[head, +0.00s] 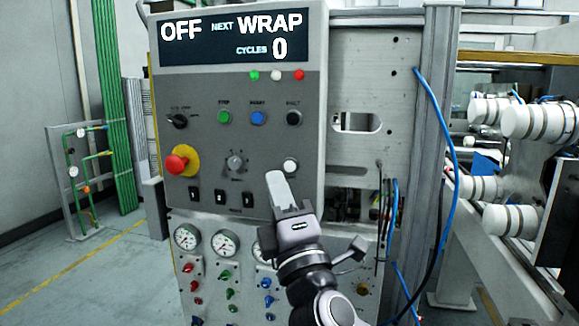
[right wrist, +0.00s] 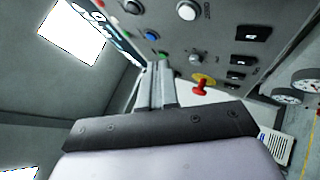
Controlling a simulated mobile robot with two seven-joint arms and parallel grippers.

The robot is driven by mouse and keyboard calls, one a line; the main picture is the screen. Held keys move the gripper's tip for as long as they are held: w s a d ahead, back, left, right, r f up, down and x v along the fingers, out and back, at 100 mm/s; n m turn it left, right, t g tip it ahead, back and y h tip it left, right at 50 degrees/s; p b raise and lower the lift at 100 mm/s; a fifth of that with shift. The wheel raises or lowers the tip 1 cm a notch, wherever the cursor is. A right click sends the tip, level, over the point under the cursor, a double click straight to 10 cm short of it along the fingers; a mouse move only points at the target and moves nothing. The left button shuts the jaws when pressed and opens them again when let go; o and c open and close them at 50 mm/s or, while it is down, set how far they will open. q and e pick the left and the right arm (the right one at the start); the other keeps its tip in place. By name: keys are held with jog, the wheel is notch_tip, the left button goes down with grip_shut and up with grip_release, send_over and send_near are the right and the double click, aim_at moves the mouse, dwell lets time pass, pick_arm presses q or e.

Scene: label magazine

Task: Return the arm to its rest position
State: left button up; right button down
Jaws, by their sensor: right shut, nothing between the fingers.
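My right gripper (head: 278,188) is shut and empty in the head view, in front of the lower right of the grey control panel (head: 225,95). Its fingertips appear just below and left of a white round button (head: 290,166); I cannot tell whether they touch the panel. In the right wrist view the shut fingers (right wrist: 156,80) point toward the panel, with the red and yellow emergency stop knob (right wrist: 202,84) to their right. My left gripper is not in view.
The panel display (head: 230,37) reads OFF, NEXT WRAP, CYCLES 0. Pressure gauges (head: 225,243) and coloured valves sit below the panel. Blue hoses (head: 452,150) hang at the right, beside white rollers (head: 540,122). Open floor (head: 110,275) lies at the left.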

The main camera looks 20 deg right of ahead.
dwell(0.4)
notch_tip(320, 180, down, 26)
jog(key=s+d+m+g+y+p, duration=0.2)
jog(key=s+m+g, duration=0.1)
jog(key=m+g, duration=0.45)
jog(key=s+d+f+m+g+p, duration=0.2)
jog(key=s+f+m+g, duration=0.4)
jog(key=s+f, duration=1.3)
jog(key=d+m, duration=0.1)
jog(key=m, duration=0.2)
jog(key=shift+s+d+f, duration=0.15)
jog(key=shift+s+f, duration=0.1)
jog(key=shift+f, duration=0.15)
jog(key=shift+m+g, duration=0.25)
